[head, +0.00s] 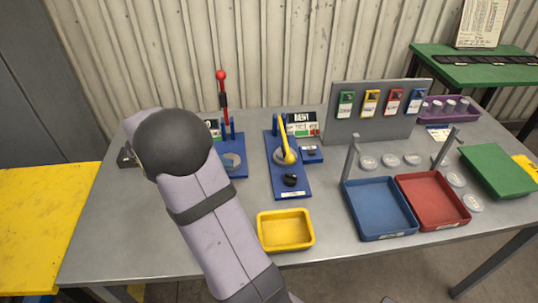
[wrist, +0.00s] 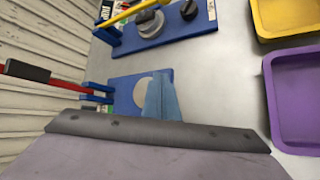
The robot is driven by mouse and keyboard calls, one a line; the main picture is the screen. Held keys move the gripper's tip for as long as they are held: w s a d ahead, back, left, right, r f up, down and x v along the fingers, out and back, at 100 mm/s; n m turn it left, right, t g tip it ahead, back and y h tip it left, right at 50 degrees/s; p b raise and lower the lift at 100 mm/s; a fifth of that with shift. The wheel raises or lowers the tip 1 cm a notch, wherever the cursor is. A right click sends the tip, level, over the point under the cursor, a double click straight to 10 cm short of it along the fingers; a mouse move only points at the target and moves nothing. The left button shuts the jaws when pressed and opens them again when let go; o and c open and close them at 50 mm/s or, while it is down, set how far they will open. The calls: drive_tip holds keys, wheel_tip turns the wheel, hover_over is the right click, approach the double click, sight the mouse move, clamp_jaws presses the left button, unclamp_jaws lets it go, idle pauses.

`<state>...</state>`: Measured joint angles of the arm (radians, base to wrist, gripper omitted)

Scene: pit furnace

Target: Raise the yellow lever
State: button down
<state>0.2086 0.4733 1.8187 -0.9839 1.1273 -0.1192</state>
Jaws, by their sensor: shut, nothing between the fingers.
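The yellow lever (head: 286,142) is on a blue base (head: 290,190). It lies lowered, tilted toward the front from its blue uprights, with its knob end low over a grey disc. In the wrist view part of the yellow lever (wrist: 124,15) shows at the top edge. My gripper (wrist: 160,82) is shut and empty in the wrist view. It appears over or near the red lever's blue base (wrist: 128,92), apart from the yellow lever. In the head view my arm hides the gripper.
A red lever (head: 224,100) stands upright left of the yellow one. A yellow tray (head: 286,230) lies in front, with a purple tray (wrist: 290,95) beside it in the wrist view. Blue (head: 380,232) and red (head: 440,223) trays lie right. A grey panel (head: 345,130) stands behind.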

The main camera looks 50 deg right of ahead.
drive_tip(key=s+d+r+g+h, duration=0.1)
drive_tip(key=s+d+r+g, duration=0.1)
drive_tip(key=s+d, duration=0.2)
drive_tip(key=s, duration=0.3)
drive_tip(key=shift+d+r+g+p, duration=0.15)
drive_tip(key=shift+g+p, duration=0.15)
drive_tip(key=shift+p+x, duration=0.85)
drive_tip(key=shift+x, duration=4.1)
drive_tip(key=shift+w, duration=0.1)
